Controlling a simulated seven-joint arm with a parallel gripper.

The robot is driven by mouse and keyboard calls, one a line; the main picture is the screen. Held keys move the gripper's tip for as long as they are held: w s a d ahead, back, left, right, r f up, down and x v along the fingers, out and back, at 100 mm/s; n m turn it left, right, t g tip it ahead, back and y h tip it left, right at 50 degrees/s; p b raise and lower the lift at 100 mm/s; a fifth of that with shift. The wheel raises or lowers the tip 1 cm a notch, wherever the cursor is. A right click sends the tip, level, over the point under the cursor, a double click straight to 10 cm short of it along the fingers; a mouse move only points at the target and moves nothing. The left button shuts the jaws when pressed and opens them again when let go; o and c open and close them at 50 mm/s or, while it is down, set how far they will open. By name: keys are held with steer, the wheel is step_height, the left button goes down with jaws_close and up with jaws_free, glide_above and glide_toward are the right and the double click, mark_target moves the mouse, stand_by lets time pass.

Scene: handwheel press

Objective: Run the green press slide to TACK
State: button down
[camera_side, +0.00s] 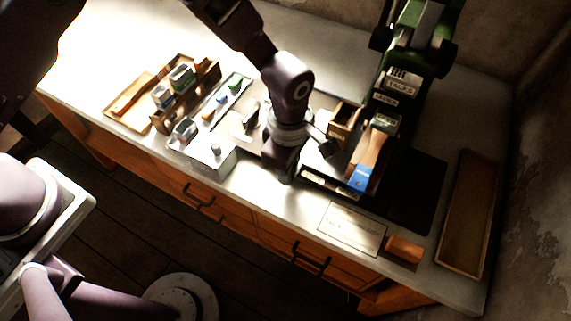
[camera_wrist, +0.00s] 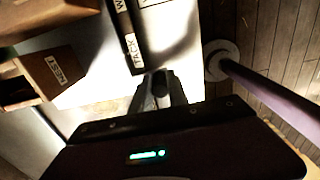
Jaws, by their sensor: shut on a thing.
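The green press (camera_side: 428,30) stands at the back right of the bench in the side view. A dark rail with white labels (camera_side: 330,180) runs along the front of its base. In the wrist view this label rail (camera_wrist: 124,35) shows the word TACK and part of another label. My gripper (camera_wrist: 160,82) is in front of the rail, a little right of and below the TACK label in the picture. Its fingers are shut on a small dark knob (camera_wrist: 160,76), mostly hidden between them. In the side view my gripper (camera_side: 286,176) is low at the rail's left end. The slide itself is not clearly visible.
A wooden box (camera_wrist: 50,75) with a white label is left of my gripper in the wrist view. A blue-ended wooden piece (camera_side: 368,160) lies right of my wrist. A paper card (camera_side: 352,228), an orange block (camera_side: 404,249) and a long tray (camera_side: 468,215) are at right. A white box (camera_side: 207,158) stands left.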

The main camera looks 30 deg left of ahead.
steer(key=c, duration=0.7)
jaws_free()
step_height(320, 180, up, 8)
steer(key=shift+r, duration=0.1)
steer(key=s+a+r+m+t+h, duration=0.1)
steer(key=a+r+m, duration=0.4)
steer(key=r, duration=0.4)
steer(key=s+a+r+m+t+h, duration=0.1)
steer(key=s+a+r+m, duration=0.1)
steer(key=a+r, duration=0.6)
steer(key=s+a+r+m+t, duration=0.1)
steer(key=s+a+m, duration=0.2)
steer(key=s+a, duration=0.1)
steer(key=s+a+r+m+t+y, duration=0.1)
steer(key=s+a+r+m, duration=0.1)
steer(key=s+a+m, duration=0.2)
steer(key=s+a+r+m+t+y, duration=0.1)
steer(key=s+a+m, duration=0.3)
steer(key=s, duration=0.2)
steer(key=shift+s+r+t, duration=0.2)
steer(key=shift+t, duration=0.1)
